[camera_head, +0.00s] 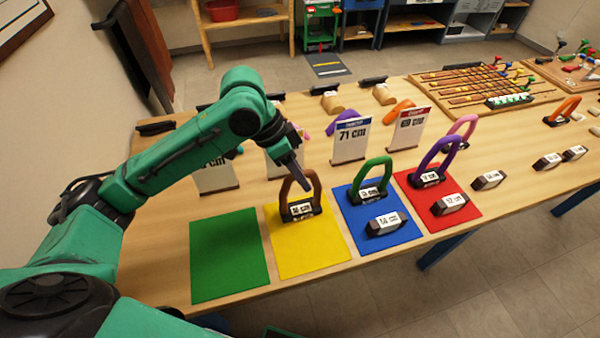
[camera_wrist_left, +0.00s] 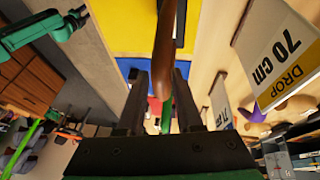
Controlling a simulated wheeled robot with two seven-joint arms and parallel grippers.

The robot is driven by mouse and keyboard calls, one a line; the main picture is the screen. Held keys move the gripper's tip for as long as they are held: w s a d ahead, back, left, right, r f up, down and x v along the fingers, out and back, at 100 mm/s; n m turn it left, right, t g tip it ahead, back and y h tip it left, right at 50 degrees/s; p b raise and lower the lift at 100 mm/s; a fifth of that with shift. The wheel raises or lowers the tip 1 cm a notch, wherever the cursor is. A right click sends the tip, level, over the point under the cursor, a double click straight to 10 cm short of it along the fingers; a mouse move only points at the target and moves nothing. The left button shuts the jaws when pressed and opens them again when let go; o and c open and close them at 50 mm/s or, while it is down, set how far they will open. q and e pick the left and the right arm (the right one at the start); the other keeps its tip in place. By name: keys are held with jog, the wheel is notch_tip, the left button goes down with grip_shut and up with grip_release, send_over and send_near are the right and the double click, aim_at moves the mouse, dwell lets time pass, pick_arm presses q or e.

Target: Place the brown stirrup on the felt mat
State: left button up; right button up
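The brown stirrup (camera_head: 316,185) stands upright with its arch up on the yellow mat (camera_head: 308,250), a labelled dark block at its foot. My left gripper (camera_head: 296,178) is at the upper left of the arch. In the left wrist view the brown arch (camera_wrist_left: 167,50) shows between the two separated fingers (camera_wrist_left: 160,85); contact is not clear. The green mat (camera_head: 230,258) is bare. My right arm shows at the upper left of the left wrist view, with its gripper (camera_wrist_left: 77,15) too small to read.
A blue mat (camera_head: 365,252) holds a green stirrup (camera_head: 374,173) and a dark block (camera_head: 387,224). A red mat (camera_head: 462,217) holds a purple stirrup (camera_head: 440,155) and another block (camera_head: 449,204). Upright cards, including a 71 cm card (camera_head: 351,139), stand behind the mats.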

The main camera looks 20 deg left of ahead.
pick_arm(q)
jog(key=shift+o, duration=0.5)
jog(key=shift+r, duration=0.1)
jog(key=v, duration=1.2)
